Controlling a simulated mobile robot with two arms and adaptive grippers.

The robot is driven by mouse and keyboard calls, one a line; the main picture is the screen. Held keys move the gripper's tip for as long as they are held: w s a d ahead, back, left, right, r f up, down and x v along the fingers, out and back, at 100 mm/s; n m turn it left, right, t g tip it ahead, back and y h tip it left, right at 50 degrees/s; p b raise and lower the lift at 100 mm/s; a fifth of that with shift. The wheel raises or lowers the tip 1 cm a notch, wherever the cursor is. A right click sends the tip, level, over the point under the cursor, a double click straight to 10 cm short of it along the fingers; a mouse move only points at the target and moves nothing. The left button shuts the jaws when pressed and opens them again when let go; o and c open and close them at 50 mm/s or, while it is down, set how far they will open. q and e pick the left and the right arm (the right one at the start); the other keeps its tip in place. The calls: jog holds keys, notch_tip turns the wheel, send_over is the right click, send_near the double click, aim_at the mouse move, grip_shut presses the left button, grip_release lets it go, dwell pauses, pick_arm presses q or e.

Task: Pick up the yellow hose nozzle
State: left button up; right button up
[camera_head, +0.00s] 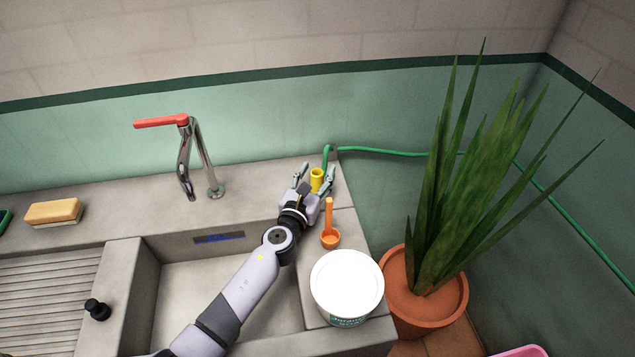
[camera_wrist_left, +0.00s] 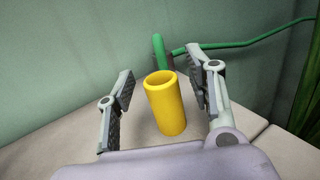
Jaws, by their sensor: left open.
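The yellow hose nozzle (camera_head: 317,179) stands upright at the back right corner of the grey sink counter. In the left wrist view the nozzle (camera_wrist_left: 166,106) is a hollow yellow cylinder with its open end up. My left gripper (camera_head: 317,174) is open, with one finger on each side of the nozzle. In the left wrist view the left gripper's fingers (camera_wrist_left: 162,92) show gaps to the nozzle on both sides, the right one smaller. A green hose (camera_head: 380,151) rises just behind the nozzle. My right gripper is not in view.
An orange scoop (camera_head: 330,236) and a white lidded tub (camera_head: 347,285) stand on the counter's right strip. A potted plant (camera_head: 430,295) is to the right. A tap (camera_head: 197,160) with a red lever stands behind the sink basin.

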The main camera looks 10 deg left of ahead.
pick_arm(q)
grip_shut()
dwell(0.7)
